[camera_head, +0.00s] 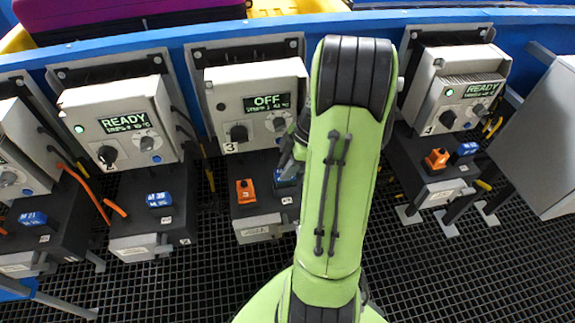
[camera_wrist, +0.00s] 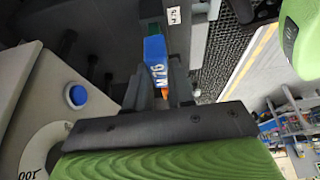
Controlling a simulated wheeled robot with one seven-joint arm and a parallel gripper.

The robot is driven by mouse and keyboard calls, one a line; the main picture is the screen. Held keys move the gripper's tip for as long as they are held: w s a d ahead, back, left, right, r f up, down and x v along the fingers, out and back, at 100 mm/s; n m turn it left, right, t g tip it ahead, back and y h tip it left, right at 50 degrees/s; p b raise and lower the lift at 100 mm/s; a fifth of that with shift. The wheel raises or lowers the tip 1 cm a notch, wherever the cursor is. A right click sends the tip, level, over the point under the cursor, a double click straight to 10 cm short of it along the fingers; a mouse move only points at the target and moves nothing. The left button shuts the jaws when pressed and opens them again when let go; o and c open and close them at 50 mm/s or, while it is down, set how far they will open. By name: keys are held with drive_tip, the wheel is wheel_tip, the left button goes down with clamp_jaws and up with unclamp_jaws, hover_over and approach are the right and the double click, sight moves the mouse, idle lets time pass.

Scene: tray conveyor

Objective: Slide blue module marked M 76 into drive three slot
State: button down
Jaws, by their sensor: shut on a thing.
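Drive three's box (camera_head: 262,85) stands mid-view, marked 3, with its screen reading OFF. Its dark slot base (camera_head: 262,205) below carries an orange piece (camera_head: 245,191). The blue module (camera_wrist: 157,72) marked 76 is between the dark fingers of my gripper (camera_wrist: 156,92), which is shut on it. Its far end points at the dark base, beside a white label (camera_wrist: 174,15). How far it sits in the slot, I cannot tell. In the head view, my green arm hides most of the gripper and slot; a bit of dark blue (camera_head: 287,180) shows beside it.
A READY drive (camera_head: 112,105) stands left, with a blue module (camera_head: 159,200) in its base. Another READY drive (camera_head: 458,90) stands right, with orange (camera_head: 437,159) and blue (camera_head: 466,150) pieces. A grey panel (camera_head: 545,140) stands far right.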

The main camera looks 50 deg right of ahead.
drive_tip(key=shift+f, duration=1.15)
drive_tip(key=c, duration=0.9)
unclamp_jaws()
drive_tip(key=shift+r, duration=0.15)
drive_tip(key=p+v, duration=0.6)
drive_tip(key=v, duration=0.9)
drive_tip(key=shift+r, duration=0.25)
